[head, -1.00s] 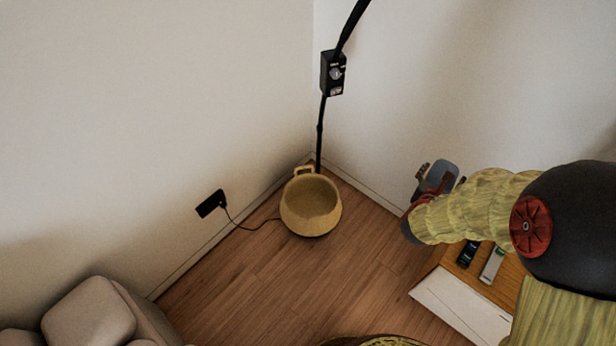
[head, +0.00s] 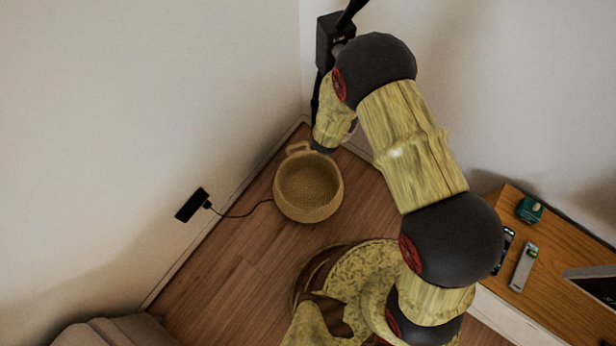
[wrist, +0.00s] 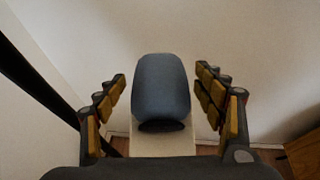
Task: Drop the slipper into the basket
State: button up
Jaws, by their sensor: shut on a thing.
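The slipper (wrist: 163,88) is blue-grey with a pale sole and fills the middle of the wrist view. My gripper (wrist: 162,76) is shut on it, with finger pads on both sides. In the head view my arm reaches to the corner, its last visible link just behind and right of the basket; the gripper and slipper are hidden there. The basket (head: 305,215) is round, tan and woven, with a handle at its back. It stands upright on the floor, and the visible part of its inside looks empty. The basket does not show in the wrist view.
A black lamp pole (wrist: 38,82) stands close to the arm in the corner. A wooden cabinet (head: 560,285) at right bears remotes and a green box (head: 530,209).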

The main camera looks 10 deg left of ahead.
jog(key=s+a+f+b, duration=0.3)
jog(key=s+a+f, duration=0.1)
jog(key=f, duration=0.8)
jog(key=s+a+f+b, duration=0.4)
jog(key=s+f, duration=0.1)
jog(key=f, duration=0.8)
jog(key=s+a+f+b, duration=0.3)
jog(key=s+a+f, duration=0.1)
jog(key=f, duration=0.9)
jog(key=shift+s+a+n+y+b, duration=0.15)
jog(key=shift+a+n+y+b, duration=0.2)
jog(key=shift+a, duration=0.25)
jog(key=o, duration=1.3)
